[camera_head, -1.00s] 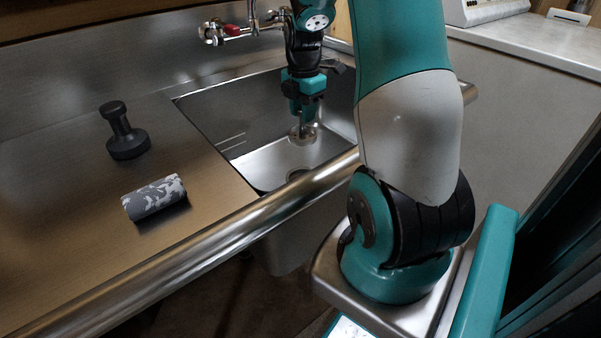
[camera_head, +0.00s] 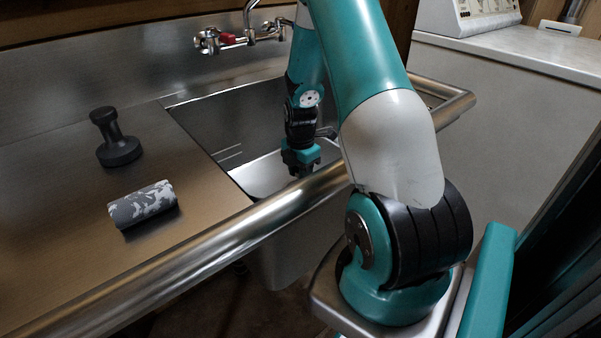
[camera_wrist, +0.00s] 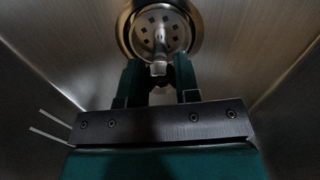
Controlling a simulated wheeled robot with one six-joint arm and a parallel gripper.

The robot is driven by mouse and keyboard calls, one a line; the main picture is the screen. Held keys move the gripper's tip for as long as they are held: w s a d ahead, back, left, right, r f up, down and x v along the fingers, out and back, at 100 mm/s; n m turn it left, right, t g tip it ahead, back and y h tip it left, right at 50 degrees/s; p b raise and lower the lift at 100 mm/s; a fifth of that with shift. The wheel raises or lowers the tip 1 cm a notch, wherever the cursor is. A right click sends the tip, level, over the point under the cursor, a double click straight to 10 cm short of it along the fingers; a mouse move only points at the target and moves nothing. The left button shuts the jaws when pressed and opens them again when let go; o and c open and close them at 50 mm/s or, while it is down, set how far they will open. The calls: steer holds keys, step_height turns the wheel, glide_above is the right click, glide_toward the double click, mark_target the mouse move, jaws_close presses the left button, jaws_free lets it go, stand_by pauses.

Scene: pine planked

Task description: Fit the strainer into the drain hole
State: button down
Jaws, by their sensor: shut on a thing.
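The strainer (camera_wrist: 172,35), a round metal disc with small square holes and a central knob, shows at the top of the wrist view. My gripper (camera_wrist: 158,72) is shut on the strainer's knob. The drain hole's metal rim (camera_wrist: 122,32) shows around the disc, with a dark gap at its left. I cannot tell whether the disc is in the hole or just above it. In the head view my gripper (camera_head: 300,160) is low inside the sink (camera_head: 222,125); the front rail hides its fingertips, the strainer and the drain hole.
A thick metal rail (camera_head: 215,238) runs along the sink's front. A tap (camera_head: 235,38) is on the back wall.

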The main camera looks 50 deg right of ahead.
steer(key=shift+f, duration=0.2)
steer(key=c, duration=0.8)
jaws_free()
steer(key=shift+r, duration=0.1)
steer(key=shift+c, duration=0.2)
steer(key=shift+r, duration=0.1)
step_height(320, 180, up, 12)
steer(key=p, duration=0.2)
